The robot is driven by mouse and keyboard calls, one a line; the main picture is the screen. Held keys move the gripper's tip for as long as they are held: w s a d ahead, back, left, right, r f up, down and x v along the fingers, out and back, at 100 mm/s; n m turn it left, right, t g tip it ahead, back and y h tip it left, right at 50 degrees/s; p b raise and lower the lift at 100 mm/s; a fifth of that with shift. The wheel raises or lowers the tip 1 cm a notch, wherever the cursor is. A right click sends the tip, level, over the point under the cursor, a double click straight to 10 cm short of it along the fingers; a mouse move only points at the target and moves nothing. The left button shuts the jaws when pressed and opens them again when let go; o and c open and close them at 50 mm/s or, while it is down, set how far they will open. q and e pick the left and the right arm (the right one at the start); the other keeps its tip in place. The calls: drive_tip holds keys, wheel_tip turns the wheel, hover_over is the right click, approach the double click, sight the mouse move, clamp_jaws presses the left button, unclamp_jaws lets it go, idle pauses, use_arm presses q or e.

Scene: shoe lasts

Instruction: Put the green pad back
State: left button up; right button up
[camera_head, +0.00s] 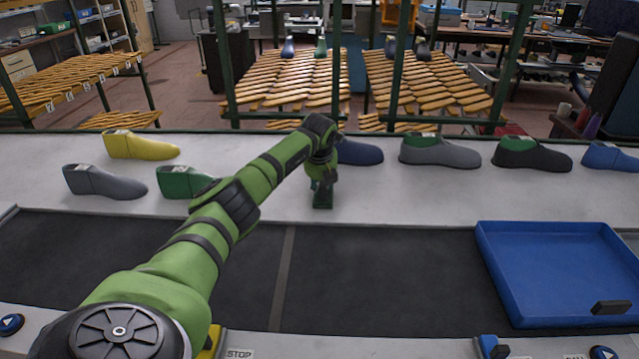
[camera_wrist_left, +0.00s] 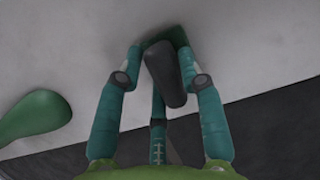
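My left gripper (camera_head: 322,190) points down over the pale shelf, near its front edge. In the left wrist view its teal fingers (camera_wrist_left: 160,60) close in from both sides, with a third finger below. Between their tips is a dark green piece, which I take to be the green pad (camera_wrist_left: 178,38). A dark, rounded piece (camera_wrist_left: 168,78) stands in front of it; whether it is part of the pad I cannot tell. In the head view a small dark green block (camera_head: 322,203) shows under the gripper, at the shelf surface. My right gripper is not in view.
On the shelf stand yellow (camera_head: 138,145), grey (camera_head: 104,182), green (camera_head: 184,181) and blue (camera_head: 360,152) lasts, plus a grey one (camera_head: 440,154) and a black one (camera_head: 532,158) with green tops. A blue tray (camera_head: 495,268) lies right on the dark belt (camera_head: 380,270).

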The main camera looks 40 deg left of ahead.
use_arm(q)
drive_tip(key=shift+s+a, duration=0.15)
drive_tip(key=shift+a, duration=0.15)
drive_tip(key=shift+d+r, duration=0.1)
drive_tip(key=shift+r, duration=0.15)
drive_tip(key=shift+d+r, duration=0.1)
drive_tip(key=shift+r, duration=0.15)
drive_tip(key=b+v, duration=0.2)
drive_tip(key=v, duration=0.9)
drive_tip(key=shift+r+b, duration=0.15)
drive_tip(key=shift+b, duration=0.25)
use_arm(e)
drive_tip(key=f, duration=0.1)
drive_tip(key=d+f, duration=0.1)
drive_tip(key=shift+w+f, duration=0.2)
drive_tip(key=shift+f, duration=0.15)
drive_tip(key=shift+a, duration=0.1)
